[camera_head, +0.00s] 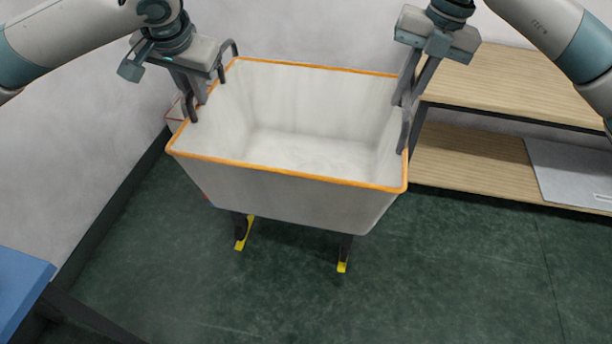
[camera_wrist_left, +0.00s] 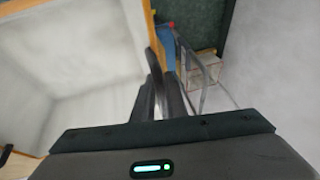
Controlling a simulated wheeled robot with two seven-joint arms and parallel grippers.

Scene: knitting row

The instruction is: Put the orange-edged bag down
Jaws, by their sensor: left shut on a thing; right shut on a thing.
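The orange-edged bag (camera_head: 285,190) is a white, open-topped, box-shaped bag with an orange rim. It is upright in the middle of the head view, and its visible inside is empty. My left gripper (camera_head: 193,105) is shut on its left side at the rim. My right gripper (camera_head: 404,115) is shut on its right side at the rim. In the left wrist view the bag (camera_wrist_left: 75,60) fills the left, and dark fingers (camera_wrist_left: 165,95) close at a dark curved handle by its orange edge. The bag's underside is hidden.
Dark legs with yellow feet (camera_head: 243,235) show below the bag; whether it touches them I cannot tell. A wooden shelf unit (camera_head: 470,160) with a grey panel (camera_head: 570,172) stands right. A blue-topped table (camera_head: 20,285) is at lower left. The green floor (camera_head: 430,280) in front is clear.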

